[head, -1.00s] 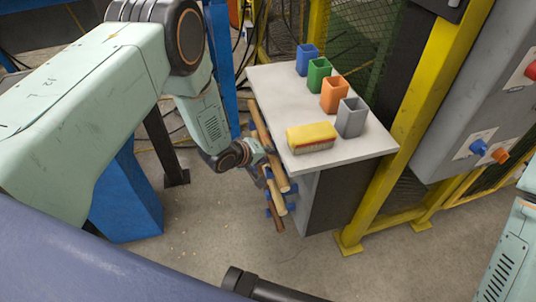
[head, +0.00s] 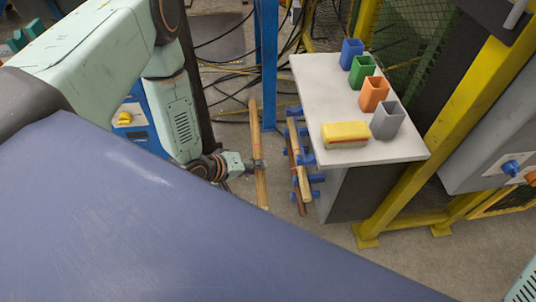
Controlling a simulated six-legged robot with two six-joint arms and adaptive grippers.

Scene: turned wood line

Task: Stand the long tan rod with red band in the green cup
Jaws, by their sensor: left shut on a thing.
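My left gripper (head: 252,165) is shut on a long tan rod (head: 261,190) with a reddish mark near its middle. The rod is held roughly upright in the picture, to the left of the table and apart from the rack. The green cup (head: 361,72) stands upright on the tabletop, between the blue cup and the orange cup. My right gripper is out of view.
The white table (head: 318,92) also bears a blue cup (head: 351,53), an orange cup (head: 373,95), a grey cup (head: 387,121) and a yellow-topped block (head: 345,135). Other rods (head: 300,172) lie on blue holders at its left side. A yellow post (head: 440,120) stands at right.

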